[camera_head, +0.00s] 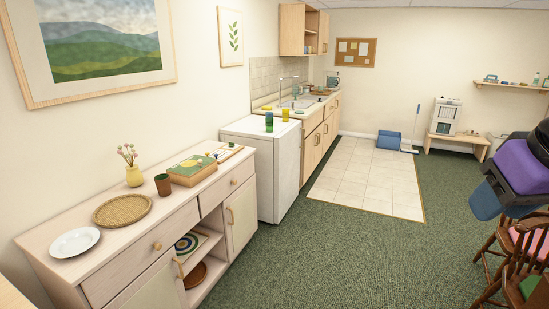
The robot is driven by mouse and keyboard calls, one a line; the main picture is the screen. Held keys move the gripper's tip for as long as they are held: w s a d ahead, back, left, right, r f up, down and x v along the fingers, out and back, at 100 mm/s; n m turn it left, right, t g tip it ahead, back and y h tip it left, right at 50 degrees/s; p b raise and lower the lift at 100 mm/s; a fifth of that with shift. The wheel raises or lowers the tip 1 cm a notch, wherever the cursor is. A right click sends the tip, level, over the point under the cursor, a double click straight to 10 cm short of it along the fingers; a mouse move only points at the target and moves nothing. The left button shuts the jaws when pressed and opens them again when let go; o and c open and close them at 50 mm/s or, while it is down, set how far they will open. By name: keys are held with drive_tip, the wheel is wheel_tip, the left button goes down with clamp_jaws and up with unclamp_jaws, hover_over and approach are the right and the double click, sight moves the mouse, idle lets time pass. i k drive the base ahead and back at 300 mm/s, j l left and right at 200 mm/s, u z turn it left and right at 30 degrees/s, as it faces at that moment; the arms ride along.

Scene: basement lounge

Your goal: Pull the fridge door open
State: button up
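The fridge (265,165) is a low white box against the left wall, between the sideboard and the kitchen counter. Its narrow front face (289,170) is turned toward the right, over the carpet, and is seen at a steep angle. The door looks closed. I cannot make out a handle or a door seam. Black, purple and blue links of my arm (520,166) show at the right edge, well apart from the fridge. My gripper is not in view.
The sideboard (120,250) at the left holds a plate, basket, vase, cup and boxes. Wooden chairs (495,265) are at the lower right. Green carpet (340,250) before the fridge is clear.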

sight(287, 144)
drive_tip(key=i, duration=3.9)
drive_tip(key=i+z, duration=0.15)
drive_tip(key=i, duration=0.5)
drive_tip(key=i+j+z, duration=0.1)
drive_tip(key=i, duration=0.5)
drive_tip(key=j, duration=0.1)
